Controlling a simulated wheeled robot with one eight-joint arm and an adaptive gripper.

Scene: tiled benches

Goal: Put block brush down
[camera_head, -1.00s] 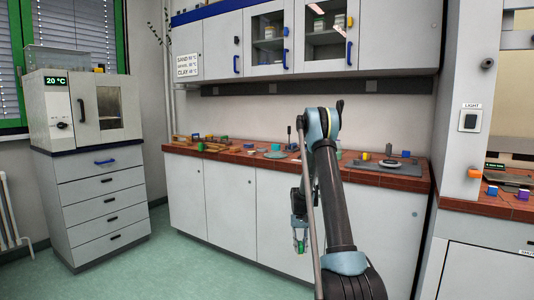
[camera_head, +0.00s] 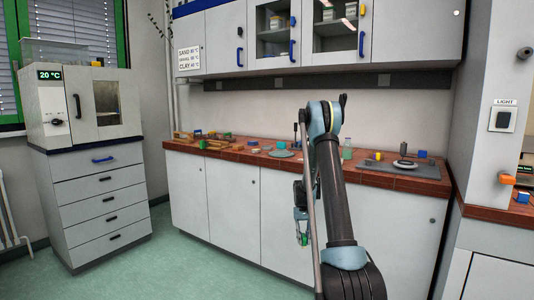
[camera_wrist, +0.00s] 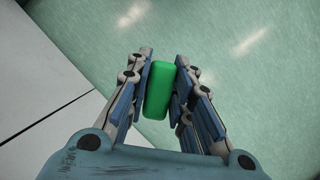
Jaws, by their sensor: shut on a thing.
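A green block, the block brush (camera_wrist: 158,89), is held between the two fingers of my gripper (camera_wrist: 160,80) in the wrist view. The pads press on its two long sides. Below it is only the green floor. In the head view my gripper (camera_head: 302,228) hangs low in front of the white cabinet doors, below the bench top, with the green block (camera_head: 304,238) at its tip. The red-brown tiled bench (camera_head: 400,179) runs behind my arm. The part of it behind my arm is hidden.
Small blocks and wooden pieces lie on the bench's left part, near a grey-green disc (camera_head: 281,154). A grey tray (camera_head: 412,171) with a white dish (camera_head: 404,164) is at the right. A bottle (camera_head: 347,149) stands beside my arm. An oven (camera_head: 85,108) stands on drawers at far left.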

